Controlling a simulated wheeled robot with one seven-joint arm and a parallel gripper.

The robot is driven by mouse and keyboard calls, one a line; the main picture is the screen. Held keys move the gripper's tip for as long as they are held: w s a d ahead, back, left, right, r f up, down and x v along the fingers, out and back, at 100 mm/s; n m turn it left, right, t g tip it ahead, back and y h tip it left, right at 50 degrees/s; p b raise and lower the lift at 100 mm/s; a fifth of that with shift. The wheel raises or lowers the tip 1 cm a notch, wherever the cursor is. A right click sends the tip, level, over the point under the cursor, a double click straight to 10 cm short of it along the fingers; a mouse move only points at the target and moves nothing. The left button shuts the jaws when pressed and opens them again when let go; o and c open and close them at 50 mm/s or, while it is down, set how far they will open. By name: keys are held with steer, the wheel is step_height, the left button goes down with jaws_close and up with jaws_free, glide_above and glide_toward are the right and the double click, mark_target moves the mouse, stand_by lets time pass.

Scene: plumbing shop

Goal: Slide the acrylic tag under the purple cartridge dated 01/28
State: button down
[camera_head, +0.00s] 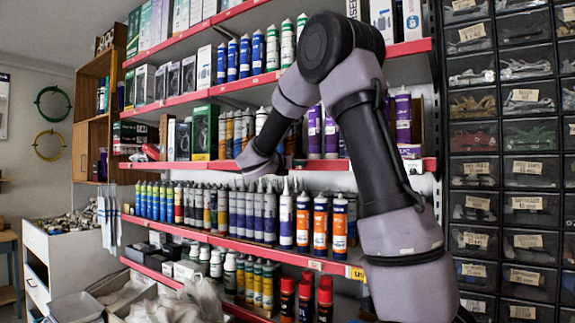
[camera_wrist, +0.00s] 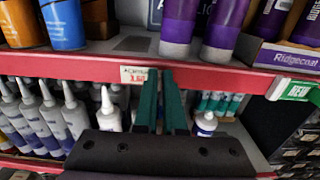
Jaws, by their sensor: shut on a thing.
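The acrylic tag (camera_wrist: 138,75), a small white label with green print and a red price, sits at the red shelf rail in the wrist view. My gripper (camera_wrist: 160,78) has dark green fingers, nearly together, shut on the tag's right part, which they hide. Two purple cartridges with grey ends, a left one (camera_wrist: 180,22) and a right one (camera_wrist: 224,25), stand on the shelf just above and right of the tag. I cannot read a 01/28 date on either. In the head view the purple cartridges (camera_head: 314,132) stand behind my arm, and my gripper is not clearly visible.
A green and white NEW sign (camera_wrist: 292,90) sticks out from the rail (camera_wrist: 225,77) at the right. A Ridgecoat box (camera_wrist: 285,55) holds more purple cartridges. Orange and blue cartridges stand at left. White-nozzled bottles (camera_wrist: 50,115) fill the shelf below, close beside my gripper.

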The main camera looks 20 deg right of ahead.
mark_target(317, 163)
steer(key=s+d, duration=0.1)
steer(key=s, duration=0.1)
steer(key=s+d, duration=0.2)
steer(key=c, duration=1)
jaws_free()
steer(key=v, duration=1)
steer(key=shift+s+a, duration=0.25)
steer(key=shift+s, duration=0.1)
